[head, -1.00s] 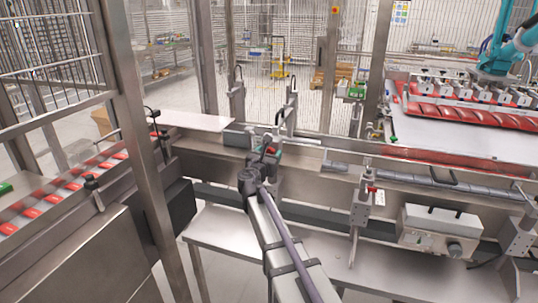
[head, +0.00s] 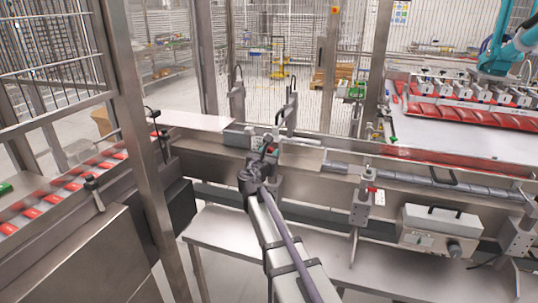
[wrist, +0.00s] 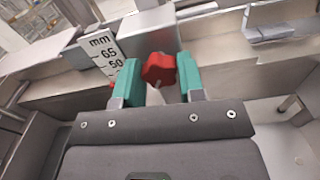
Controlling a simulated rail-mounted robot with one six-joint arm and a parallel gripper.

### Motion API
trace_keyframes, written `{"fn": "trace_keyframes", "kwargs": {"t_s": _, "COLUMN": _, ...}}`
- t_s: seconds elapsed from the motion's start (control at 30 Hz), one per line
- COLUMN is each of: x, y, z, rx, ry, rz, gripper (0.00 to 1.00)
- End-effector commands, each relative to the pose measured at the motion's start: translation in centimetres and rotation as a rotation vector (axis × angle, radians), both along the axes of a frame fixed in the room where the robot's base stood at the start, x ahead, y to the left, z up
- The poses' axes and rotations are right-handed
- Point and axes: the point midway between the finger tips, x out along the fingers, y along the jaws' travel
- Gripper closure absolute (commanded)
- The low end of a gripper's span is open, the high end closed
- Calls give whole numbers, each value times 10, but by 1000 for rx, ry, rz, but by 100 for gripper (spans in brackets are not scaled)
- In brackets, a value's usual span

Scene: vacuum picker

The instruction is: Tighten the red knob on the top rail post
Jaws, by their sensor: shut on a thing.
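In the wrist view the red knob (wrist: 159,69) sits between the two teal fingers of my gripper (wrist: 158,82), with the fingers closed on its sides. The knob is lobed and stands in front of a metal block (wrist: 147,32), the top of the post. In the head view my gripper (head: 268,148) is at the rail, and a small bit of the red knob (head: 271,152) shows there. My arm hides most of the post in that view.
A scale plate (wrist: 104,54) marked in mm stands just left of the knob. Another post with a red part (head: 371,190) and a grey control box (head: 440,231) are to the right. A steel table (head: 225,234) lies below the rail.

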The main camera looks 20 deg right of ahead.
Motion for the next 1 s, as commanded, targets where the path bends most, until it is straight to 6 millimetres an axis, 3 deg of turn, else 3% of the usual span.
{"fn": "trace_keyframes", "kwargs": {"t_s": 0.37, "x": 0, "y": 0, "z": 0, "rx": 127, "ry": -109, "rz": -1, "gripper": 87}}
{"fn": "trace_keyframes", "kwargs": {"t_s": 1.0, "x": 0, "y": 0, "z": 0, "rx": 575, "ry": -496, "rz": -1, "gripper": 87}}
